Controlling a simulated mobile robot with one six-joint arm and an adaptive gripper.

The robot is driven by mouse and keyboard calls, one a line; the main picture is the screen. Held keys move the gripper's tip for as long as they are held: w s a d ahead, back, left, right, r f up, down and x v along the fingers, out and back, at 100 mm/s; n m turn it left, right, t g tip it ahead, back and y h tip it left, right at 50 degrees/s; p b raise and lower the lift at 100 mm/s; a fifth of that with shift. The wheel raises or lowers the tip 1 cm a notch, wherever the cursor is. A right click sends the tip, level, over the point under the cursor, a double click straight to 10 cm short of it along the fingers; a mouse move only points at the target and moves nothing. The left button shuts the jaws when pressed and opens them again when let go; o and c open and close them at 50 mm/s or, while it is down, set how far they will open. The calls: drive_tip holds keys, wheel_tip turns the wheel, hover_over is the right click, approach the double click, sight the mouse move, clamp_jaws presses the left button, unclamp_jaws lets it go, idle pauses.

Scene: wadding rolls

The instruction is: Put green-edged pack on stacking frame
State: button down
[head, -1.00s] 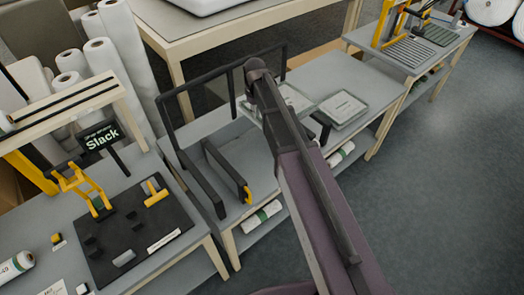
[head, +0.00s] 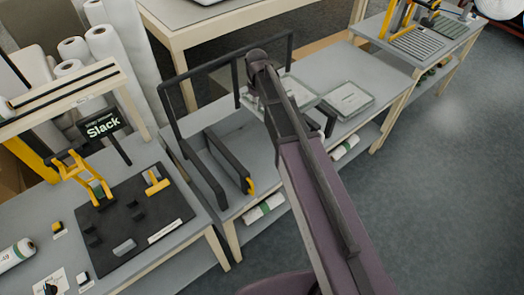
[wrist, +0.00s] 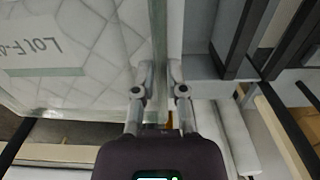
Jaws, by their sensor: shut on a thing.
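The green-edged pack, a flat white quilted pack in clear wrap, fills the left of the wrist view (wrist: 95,50). Its upside-down label begins "LOT F". My gripper (wrist: 160,92) is shut on its green edge, with one finger on each side. In the head view the pack (head: 301,92) shows partly behind my arm, which hides the gripper there. The stacking frame (head: 228,160), with black rails and a yellow tip, stands on the bench just left of the pack. Dark bars (wrist: 245,35) show at the right of the wrist view, apart from the pack.
Another flat pack (head: 350,99) lies on the bench right of my arm. White rolls (head: 128,45) stand behind. Rolls lie on the shelf below. The floor at right is clear.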

drive_tip(key=s+a+f+b, duration=0.3)
drive_tip(key=f+b, duration=0.4)
drive_tip(key=s+a+f+b, duration=0.4)
drive_tip(key=f+b, duration=0.2)
drive_tip(key=f, duration=0.1)
drive_tip(key=shift+a+f+b, duration=0.15)
drive_tip(key=shift+f+b, duration=0.15)
drive_tip(key=shift+b, duration=0.05)
wheel_tip(320, 180, down, 6)
drive_tip(key=b, duration=0.6)
drive_tip(key=shift+f, duration=0.25)
wheel_tip(320, 180, down, 4)
drive_tip(key=b, duration=0.4)
drive_tip(key=shift+r, duration=0.2)
